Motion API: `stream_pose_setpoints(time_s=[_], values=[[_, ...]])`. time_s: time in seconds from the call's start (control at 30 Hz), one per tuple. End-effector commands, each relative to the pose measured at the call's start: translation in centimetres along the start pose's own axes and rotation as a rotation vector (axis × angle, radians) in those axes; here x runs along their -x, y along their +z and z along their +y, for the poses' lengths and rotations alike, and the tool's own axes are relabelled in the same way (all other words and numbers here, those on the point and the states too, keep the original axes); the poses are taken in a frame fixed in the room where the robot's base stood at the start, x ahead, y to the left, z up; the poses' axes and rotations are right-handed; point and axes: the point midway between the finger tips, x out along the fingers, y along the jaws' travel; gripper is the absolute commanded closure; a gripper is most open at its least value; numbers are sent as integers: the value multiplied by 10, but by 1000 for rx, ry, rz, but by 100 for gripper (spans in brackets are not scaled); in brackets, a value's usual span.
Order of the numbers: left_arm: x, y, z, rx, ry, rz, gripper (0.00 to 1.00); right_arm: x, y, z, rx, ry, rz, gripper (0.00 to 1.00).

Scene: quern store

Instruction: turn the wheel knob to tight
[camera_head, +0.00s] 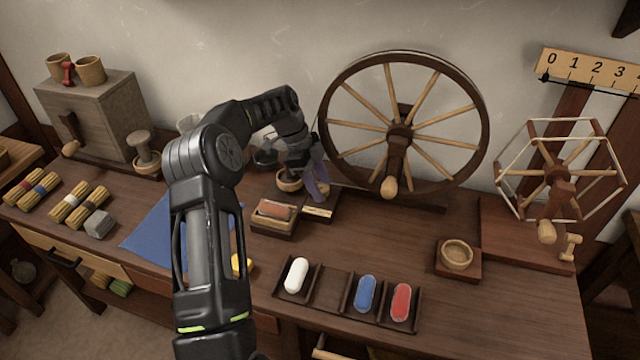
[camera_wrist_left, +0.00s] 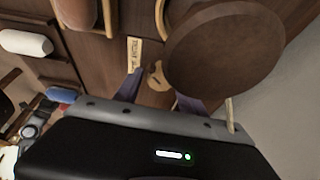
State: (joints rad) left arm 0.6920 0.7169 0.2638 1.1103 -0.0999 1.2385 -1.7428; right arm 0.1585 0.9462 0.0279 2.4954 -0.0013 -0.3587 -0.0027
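A small tan wooden knob (camera_wrist_left: 155,76) shows in the left wrist view, beside a pale label (camera_wrist_left: 134,54) that seems to read "TIGHT". In the head view the label (camera_head: 317,210) lies on a dark block at the foot of the large spoked spinning wheel (camera_head: 399,131). My left gripper (camera_head: 320,187) reaches down there. In the wrist view its two purple fingers (camera_wrist_left: 159,88) stand apart, one on either side of the knob, with a gap showing. Whether either finger touches it I cannot tell. The knob's far side is partly hidden. My right gripper is not in view.
A large brown round disc (camera_wrist_left: 225,50) is close to the left fingers. A brick-coloured block in a wooden box (camera_head: 273,215) stands left of the label. A tray (camera_head: 328,292) of coloured pieces is in front; a skein winder (camera_head: 560,180) stands right. Open table lies between.

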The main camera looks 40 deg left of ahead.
Motion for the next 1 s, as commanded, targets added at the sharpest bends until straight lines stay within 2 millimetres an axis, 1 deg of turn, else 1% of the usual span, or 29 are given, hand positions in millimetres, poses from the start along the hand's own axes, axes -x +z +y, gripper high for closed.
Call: stream_pose_setpoints(time_s=[0.07,0.3,0.43,0.57,0.77,0.8,0.9,1.0], values=[[0,0,0,0,0,1,46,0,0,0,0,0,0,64],[1,-1,0,0,-1,1,46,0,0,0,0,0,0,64],[7,-1,-1,0,-3,0,46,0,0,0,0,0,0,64],[23,0,-1,1,-4,0,46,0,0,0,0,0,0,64],[57,0,-1,1,-4,0,46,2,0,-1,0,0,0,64],[65,-2,-1,1,-3,0,46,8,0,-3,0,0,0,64],[75,-1,0,0,-1,1,46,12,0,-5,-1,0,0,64],[79,-1,0,0,-1,1,46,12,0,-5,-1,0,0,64]])
